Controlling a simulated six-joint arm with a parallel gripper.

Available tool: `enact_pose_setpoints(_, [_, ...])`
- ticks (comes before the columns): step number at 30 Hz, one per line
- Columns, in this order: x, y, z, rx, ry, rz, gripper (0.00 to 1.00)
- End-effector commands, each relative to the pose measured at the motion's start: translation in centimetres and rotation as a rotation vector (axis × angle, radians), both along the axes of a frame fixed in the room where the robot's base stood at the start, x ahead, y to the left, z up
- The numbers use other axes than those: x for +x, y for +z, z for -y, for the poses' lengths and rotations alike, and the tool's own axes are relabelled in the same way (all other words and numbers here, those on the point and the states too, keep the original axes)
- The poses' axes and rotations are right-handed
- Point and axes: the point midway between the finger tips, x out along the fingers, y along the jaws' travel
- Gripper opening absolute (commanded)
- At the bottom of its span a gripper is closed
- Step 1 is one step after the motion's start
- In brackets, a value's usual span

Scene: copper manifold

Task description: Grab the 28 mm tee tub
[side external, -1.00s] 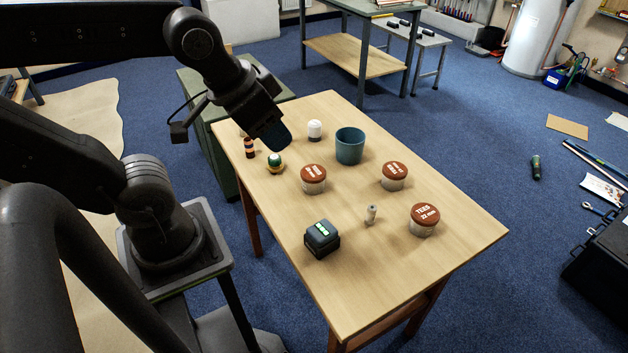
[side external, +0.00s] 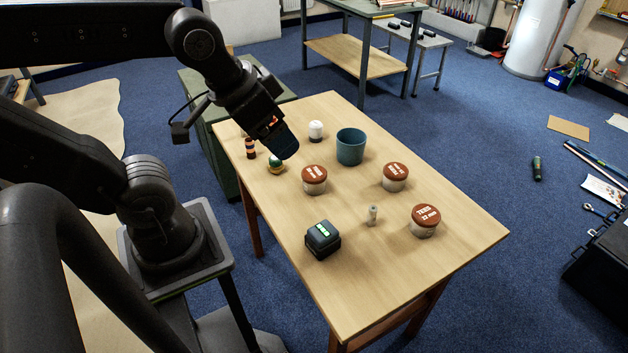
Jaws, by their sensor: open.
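Three clear tubs with brown lids stand upright on the wooden table (side external: 345,285). The front right tub (side external: 424,221) has a lid that seems to read "TEES 22 mm". The lettering on the left tub (side external: 314,179) and on the back right tub (side external: 395,177) is too small to read, so I cannot tell which is the 28 mm tee tub. My gripper (side external: 285,148) is open and empty, in the air up and left of the left tub, apart from it.
A teal pot (side external: 350,147) stands behind the tubs, a white-topped item (side external: 316,131) left of it. An orange-banded item (side external: 250,148) stands far left. The table's front is clear.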

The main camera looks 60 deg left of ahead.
Motion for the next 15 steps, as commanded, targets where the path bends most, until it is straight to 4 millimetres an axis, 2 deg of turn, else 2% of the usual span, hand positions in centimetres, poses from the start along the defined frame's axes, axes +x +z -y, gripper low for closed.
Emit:
enact_pose_setpoints(1, [0.0, 0.0, 0.0, 0.000, 0.000, 0.000, 0.89])
enact_pose_setpoints(5, [0.0, 0.0, 0.0, 0.000, 0.000, 0.000, 1.00])
enact_pose_setpoints(11, [0.0, 0.0, 0.0, -0.002, -0.001, 0.000, 1.00])
enact_pose_setpoints(15, [1.3, -0.1, 1.1, -0.062, -0.023, 0.007, 1.00])
